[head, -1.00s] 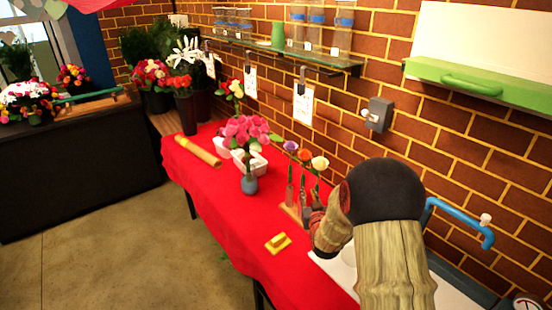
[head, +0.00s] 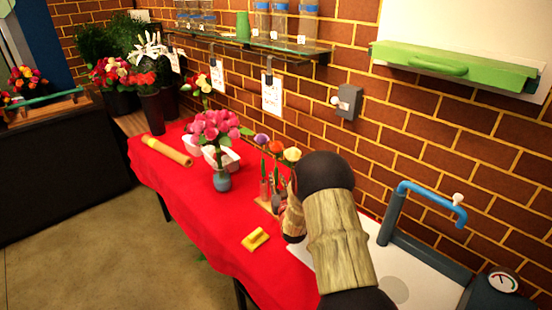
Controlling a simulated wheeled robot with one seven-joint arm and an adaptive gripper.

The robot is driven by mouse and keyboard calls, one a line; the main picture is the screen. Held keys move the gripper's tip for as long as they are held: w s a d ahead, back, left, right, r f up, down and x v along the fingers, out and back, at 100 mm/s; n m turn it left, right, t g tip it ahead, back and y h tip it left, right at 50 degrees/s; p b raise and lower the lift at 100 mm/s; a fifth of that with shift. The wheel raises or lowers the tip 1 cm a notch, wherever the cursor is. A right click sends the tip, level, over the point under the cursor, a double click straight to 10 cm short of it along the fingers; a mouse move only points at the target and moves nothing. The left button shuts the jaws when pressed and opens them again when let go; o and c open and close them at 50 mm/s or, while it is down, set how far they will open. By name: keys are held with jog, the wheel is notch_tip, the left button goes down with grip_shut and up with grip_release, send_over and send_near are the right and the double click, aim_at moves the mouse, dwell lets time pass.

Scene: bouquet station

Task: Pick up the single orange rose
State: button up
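The single orange rose (head: 275,147) stands upright among the small group of single flowers on the red-covered table. A purple flower (head: 262,139) is at its left and a pale yellow flower (head: 291,154) at its right. Their stems go down into narrow holders on a small wooden base (head: 264,205). My arm comes in from the lower right, and its wrist end is close beside the holders. My gripper is mostly hidden by the wrist; I cannot tell its fingers from the grey shapes by the holders, or whether they touch a stem.
A blue-grey vase with pink flowers (head: 222,180) stands left of the holders. A yellow block (head: 255,239) lies near the table's front edge. A blue tap (head: 430,190) is at the right. The red cloth (head: 200,205) is bare at front left.

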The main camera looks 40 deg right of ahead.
jog(key=shift+w+d, duration=0.25)
jog(key=shift+w, duration=0.3)
jog(key=shift+c, duration=0.4)
jog(key=c, duration=0.4)
grip_shut()
